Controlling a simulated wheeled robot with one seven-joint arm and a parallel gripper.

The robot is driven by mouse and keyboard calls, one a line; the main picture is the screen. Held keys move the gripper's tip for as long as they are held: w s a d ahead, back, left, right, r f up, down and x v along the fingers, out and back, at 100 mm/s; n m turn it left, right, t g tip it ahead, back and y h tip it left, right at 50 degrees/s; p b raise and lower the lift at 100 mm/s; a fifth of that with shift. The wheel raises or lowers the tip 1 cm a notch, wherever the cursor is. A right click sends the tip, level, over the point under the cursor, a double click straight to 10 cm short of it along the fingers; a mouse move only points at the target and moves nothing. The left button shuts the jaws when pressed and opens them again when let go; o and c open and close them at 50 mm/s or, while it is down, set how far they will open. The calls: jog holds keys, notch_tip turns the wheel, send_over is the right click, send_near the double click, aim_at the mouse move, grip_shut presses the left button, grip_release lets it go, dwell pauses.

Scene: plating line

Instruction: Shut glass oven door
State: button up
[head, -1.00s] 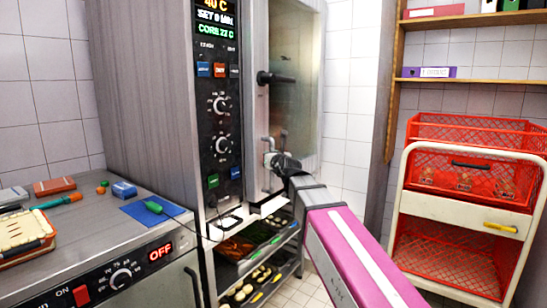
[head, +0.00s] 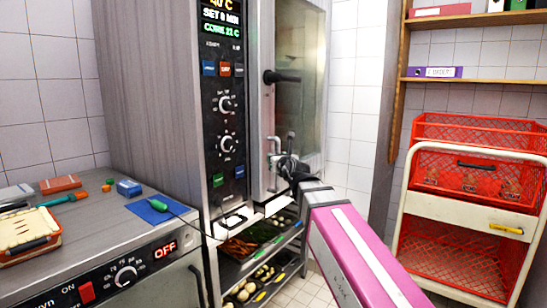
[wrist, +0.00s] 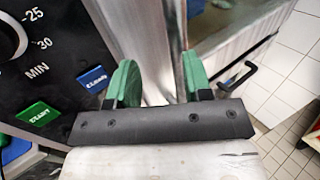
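The glass oven door (head: 305,105) is on the right of the tall steel oven's front, with a black handle (head: 282,77) partway up. I cannot tell from the frames how far it stands ajar. My gripper (head: 287,168) is in front of the oven near the door's lower left side, close to a metal bracket (head: 275,150). In the wrist view, its two green fingers (wrist: 158,82) are apart. A vertical steel strip (wrist: 157,35) shows behind and between them, and the glass (wrist: 215,18) is to their right. I cannot tell whether the fingers touch it.
The control panel (head: 222,120) is left of the door. Racks with food trays (head: 255,240) are below the oven. A counter (head: 100,235) with small items is at left. A cart with red crates (head: 460,180) stands at right. Tiled floor shows between.

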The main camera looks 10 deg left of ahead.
jog(key=v, duration=0.6)
